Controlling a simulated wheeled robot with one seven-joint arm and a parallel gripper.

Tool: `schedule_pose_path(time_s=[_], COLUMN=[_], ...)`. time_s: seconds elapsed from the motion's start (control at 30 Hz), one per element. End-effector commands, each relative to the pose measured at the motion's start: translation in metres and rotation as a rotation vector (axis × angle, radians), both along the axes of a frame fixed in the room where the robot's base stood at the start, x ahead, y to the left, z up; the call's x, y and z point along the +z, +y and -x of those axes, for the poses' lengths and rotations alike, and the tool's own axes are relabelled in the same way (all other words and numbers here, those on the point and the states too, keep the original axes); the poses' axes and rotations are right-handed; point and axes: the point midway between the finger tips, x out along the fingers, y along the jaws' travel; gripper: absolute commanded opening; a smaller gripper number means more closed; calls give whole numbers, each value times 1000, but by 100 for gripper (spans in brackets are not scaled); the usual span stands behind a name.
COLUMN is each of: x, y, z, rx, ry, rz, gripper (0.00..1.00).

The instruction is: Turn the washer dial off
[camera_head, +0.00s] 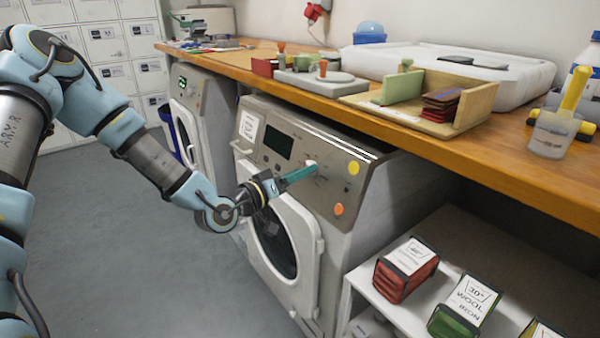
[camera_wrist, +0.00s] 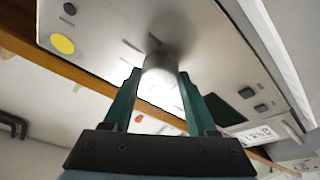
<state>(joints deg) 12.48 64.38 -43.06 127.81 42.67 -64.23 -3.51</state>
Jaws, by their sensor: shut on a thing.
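The washer (camera_head: 352,226) stands under the wooden counter, with a slanted control panel, a dark display and a round door. Its dial (camera_head: 311,165) is a pale knob on the panel, to the right of the display. In the wrist view the dial (camera_wrist: 161,72) is a grey round knob between the two green fingers. My gripper (camera_head: 308,170) reaches the panel from the left and front. In the wrist view its fingers (camera_wrist: 158,82) are shut on the dial, one on each side. The dial's pointer mark cannot be made out.
A yellow round sticker (camera_head: 353,168) and an orange one (camera_head: 339,210) are on the panel. The wooden counter (camera_head: 490,150) overhangs above, bearing trays and boxes. A low white shelf (camera_head: 352,292) with labelled boxes stands at right. The grey floor (camera_head: 110,230) at left is clear.

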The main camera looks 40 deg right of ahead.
Motion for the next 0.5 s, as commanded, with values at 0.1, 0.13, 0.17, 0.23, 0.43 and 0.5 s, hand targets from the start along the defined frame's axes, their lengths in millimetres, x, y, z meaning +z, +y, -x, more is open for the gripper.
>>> schedule_pose_path(time_s=[0.1,0.13,0.17,0.23,0.43,0.5], x=[0,0,0,0,0,0], y=[0,0,0,0,0,0], z=[0,0,0,0,0,0], rx=[1,1,1,1,1,0], ry=[0,0,0,0,-1,-1], rz=[1,1,1,1,1,0], gripper=[2,2,2,66,88,88])
